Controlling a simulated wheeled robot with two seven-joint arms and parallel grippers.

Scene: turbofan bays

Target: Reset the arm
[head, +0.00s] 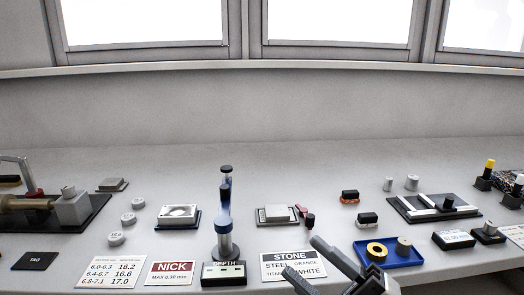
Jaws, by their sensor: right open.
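My right gripper (306,262) reaches in from the bottom edge, right of centre. Its two grey and black fingers are spread apart with nothing between them. It is in front of the white STONE card (291,262) and covers part of that card's lower right. My left gripper does not show in the head view.
A blue tray (412,261) with a yellow ring and a grey cylinder lies close right of the gripper. The blue depth gauge (225,215) stands upright behind the DEPTH readout (223,273). A NICK card (170,273) lies further left. The bench is clear towards the back wall.

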